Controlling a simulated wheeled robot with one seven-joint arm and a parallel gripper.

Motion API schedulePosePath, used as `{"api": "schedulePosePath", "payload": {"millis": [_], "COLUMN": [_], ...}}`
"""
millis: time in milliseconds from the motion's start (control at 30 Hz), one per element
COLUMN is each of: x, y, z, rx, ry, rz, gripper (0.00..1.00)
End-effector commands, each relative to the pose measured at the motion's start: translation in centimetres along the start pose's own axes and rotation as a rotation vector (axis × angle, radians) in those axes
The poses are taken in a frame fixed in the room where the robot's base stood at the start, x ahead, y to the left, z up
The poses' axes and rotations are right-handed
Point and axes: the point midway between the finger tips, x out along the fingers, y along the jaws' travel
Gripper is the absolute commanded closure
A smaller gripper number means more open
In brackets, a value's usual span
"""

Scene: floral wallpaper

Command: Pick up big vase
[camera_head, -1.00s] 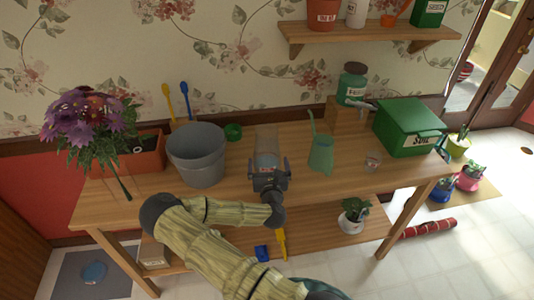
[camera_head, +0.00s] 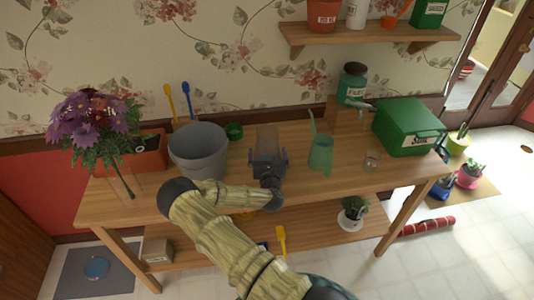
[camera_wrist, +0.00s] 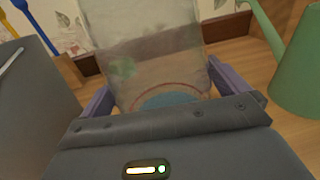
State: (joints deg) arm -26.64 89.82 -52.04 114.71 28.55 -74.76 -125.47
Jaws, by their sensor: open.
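A tall clear glass vase (camera_head: 266,134) stands upright on the wooden table, behind my gripper in the head view. My gripper (camera_head: 269,158) is open at the vase's near side, low down. In the wrist view the vase (camera_wrist: 145,45) fills the middle, with a bluish patch at its base. The purple fingers of my gripper (camera_wrist: 164,92) stand on its left and right. I cannot tell whether they touch the glass. A narrower clear vase (camera_head: 126,186) with purple flowers stands at the table's left end.
A grey bucket (camera_head: 198,158) stands close left of the vase, and a green watering can (camera_head: 321,154) close right. A small glass (camera_head: 372,160) and a green box (camera_head: 408,128) are farther right. A wall shelf (camera_head: 372,42) hangs above.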

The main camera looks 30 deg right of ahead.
Motion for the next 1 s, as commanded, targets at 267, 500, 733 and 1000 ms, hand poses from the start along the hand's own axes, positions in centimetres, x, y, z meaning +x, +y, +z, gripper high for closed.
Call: {"api": "schedulePosePath", "payload": {"millis": [267, 500, 733, 1000], "x": [0.07, 0.04, 0.03, 0.10], "y": [0.10, 0.31, 0.32, 0.18], "z": [-0.04, -0.03, -0.03, 0.18], "rx": [0.000, 0.000, 0.000, 0.000], "ry": [0.000, 0.000, 0.000, -0.004], "rz": [0.001, 0.005, 0.005, 0.004], "gripper": [0.00, 0.00, 0.41, 0.53]}}
